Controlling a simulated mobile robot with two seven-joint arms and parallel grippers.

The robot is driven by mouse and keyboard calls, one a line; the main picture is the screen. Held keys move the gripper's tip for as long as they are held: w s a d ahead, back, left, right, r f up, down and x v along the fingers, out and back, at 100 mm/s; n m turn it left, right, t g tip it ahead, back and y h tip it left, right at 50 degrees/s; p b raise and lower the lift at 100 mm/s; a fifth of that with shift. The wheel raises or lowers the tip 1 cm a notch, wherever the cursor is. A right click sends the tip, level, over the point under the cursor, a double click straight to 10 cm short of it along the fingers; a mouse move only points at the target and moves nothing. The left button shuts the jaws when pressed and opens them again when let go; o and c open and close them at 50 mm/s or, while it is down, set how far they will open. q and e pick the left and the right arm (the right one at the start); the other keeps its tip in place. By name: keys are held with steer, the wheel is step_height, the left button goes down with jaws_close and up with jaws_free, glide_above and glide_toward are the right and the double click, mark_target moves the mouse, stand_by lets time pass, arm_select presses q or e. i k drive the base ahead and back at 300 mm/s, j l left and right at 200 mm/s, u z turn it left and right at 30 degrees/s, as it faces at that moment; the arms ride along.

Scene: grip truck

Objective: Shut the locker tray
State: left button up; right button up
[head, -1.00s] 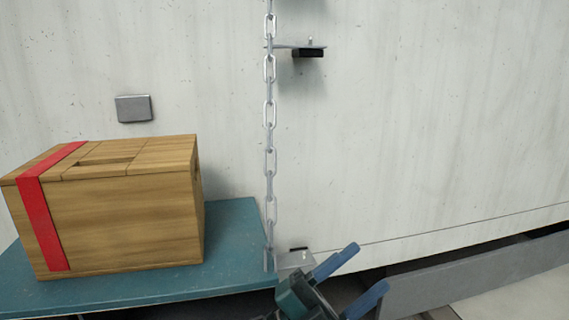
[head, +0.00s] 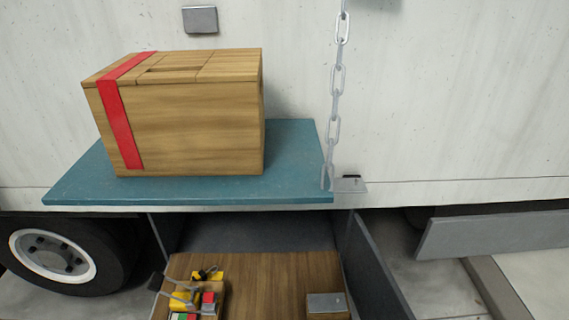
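The locker tray (head: 265,268) is a wooden board in the head view, low at the bottom middle. It lies in front of the dark locker opening (head: 235,234) under the truck body, and its near end is cut off by the picture's lower edge. On its left is a small wooden carrier (head: 218,311) with yellow, red and green items and a grey handle. On its right is a small wooden block with a grey top (head: 326,302). Neither of my grippers can be made out in the view.
A teal shelf (head: 85,190) hangs above the locker on a chain (head: 334,130) and bears a wooden crate (head: 190,125) with a red strap. A grey door panel (head: 378,265) stands open right of the tray. Another grey panel (head: 495,232) is farther right. A wheel (head: 52,256) is at left.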

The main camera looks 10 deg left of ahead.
mark_target(298, 286)
steer(key=k+j, duration=0.55)
steer(key=j, duration=0.15)
steer(key=k+j, duration=0.55)
steer(key=i+j+u, duration=0.25)
steer(key=i, duration=0.25)
steer(key=i+j+u, duration=0.2)
steer(key=i, duration=0.3)
